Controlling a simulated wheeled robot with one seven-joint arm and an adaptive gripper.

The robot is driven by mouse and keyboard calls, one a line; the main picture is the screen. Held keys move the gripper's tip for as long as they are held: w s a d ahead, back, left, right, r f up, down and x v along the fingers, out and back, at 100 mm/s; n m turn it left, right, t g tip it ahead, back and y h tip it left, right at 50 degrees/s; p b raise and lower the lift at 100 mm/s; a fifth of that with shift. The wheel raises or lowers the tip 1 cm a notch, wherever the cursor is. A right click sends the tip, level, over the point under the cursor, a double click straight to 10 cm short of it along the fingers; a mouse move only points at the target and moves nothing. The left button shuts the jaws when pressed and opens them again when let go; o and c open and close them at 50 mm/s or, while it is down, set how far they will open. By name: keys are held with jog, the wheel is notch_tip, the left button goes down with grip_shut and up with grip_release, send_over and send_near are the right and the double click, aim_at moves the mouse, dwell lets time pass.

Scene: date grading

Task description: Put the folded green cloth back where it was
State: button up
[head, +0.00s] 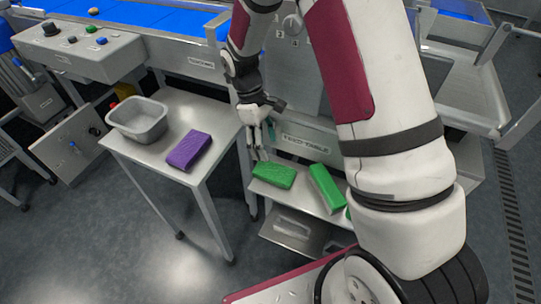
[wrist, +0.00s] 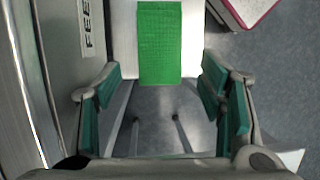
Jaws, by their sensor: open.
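A folded green cloth (head: 273,175) lies flat near the left end of a low metal shelf. The same view shows a second green block-like piece (head: 326,187) to its right and a sliver of another green thing (head: 348,213), mostly hidden by my arm. My gripper (head: 257,153) points down just behind and above the left cloth. In the wrist view my gripper (wrist: 160,100) is open and empty, with its fingers wide apart. A textured green cloth (wrist: 160,42) lies ahead of the fingers, centred between them, apart from both.
A side table (head: 222,112) at left holds a grey tub (head: 138,120) and a folded purple cloth (head: 188,150). The low shelf (head: 303,195) has bare metal between the green pieces. A machine panel (head: 305,140) stands right behind it. Open floor lies in front of the side table.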

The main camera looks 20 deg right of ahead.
jog(key=s+d+r+m+t, duration=0.15)
jog(key=s+r, duration=0.25)
jog(key=r, duration=0.4)
jog(key=s+r+m, duration=0.2)
jog(key=s+r, duration=0.2)
jog(key=r, duration=0.3)
jog(key=s+r+m+t, duration=0.1)
jog(key=s+r, duration=0.3)
jog(key=r, duration=0.4)
jog(key=s+r+m+t+y, duration=0.1)
jog(key=s+r+m+t, duration=0.1)
jog(key=s, duration=1.6)
jog(key=shift+r+m+y, duration=0.3)
jog(key=shift+r+m, duration=0.15)
jog(key=shift+m, duration=0.8)
jog(key=shift+s, duration=0.1)
